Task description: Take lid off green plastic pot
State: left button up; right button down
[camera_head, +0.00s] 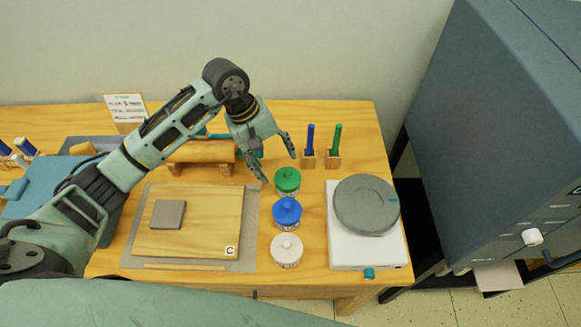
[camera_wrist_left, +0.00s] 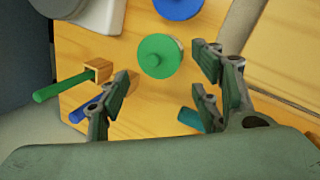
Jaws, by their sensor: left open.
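The green plastic pot with its green knobbed lid (camera_head: 288,179) stands on the table, farthest back in a row of three pots. Its lid also shows in the left wrist view (camera_wrist_left: 160,56), ahead of the fingertips. My left gripper (camera_head: 279,165) is open and empty, just behind and left of the green pot. In the left wrist view its fingers (camera_wrist_left: 160,92) are spread wide, with the lid beyond the gap between them. No contact with the lid shows. My right gripper is not in view.
A blue-lidded pot (camera_head: 287,213) and a white-lidded pot (camera_head: 286,250) stand in front of the green one. Blue and green markers (camera_head: 335,147) stand in wooden holders behind. A white device with a grey disc (camera_head: 367,204) is right; a wooden board (camera_head: 222,211) is left.

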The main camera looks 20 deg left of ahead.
aim_at(285, 178)
pick_arm(q)
jog(key=shift+s+d+f, duration=0.1)
jog(key=shift+d+f, duration=0.1)
jog(key=shift+f, duration=0.2)
jog(key=shift+s+d+f+p, duration=0.1)
jog(key=shift+d+f+p, duration=0.05)
jog(key=shift+f+p, duration=0.3)
jog(key=p+x, duration=0.1)
jog(key=x, duration=0.3)
jog(key=shift+f+p, duration=0.1)
jog(key=shift+p, duration=0.25)
jog(key=shift+f, duration=0.1)
jog(key=shift+c, duration=0.4)
jog(key=c, duration=0.8)
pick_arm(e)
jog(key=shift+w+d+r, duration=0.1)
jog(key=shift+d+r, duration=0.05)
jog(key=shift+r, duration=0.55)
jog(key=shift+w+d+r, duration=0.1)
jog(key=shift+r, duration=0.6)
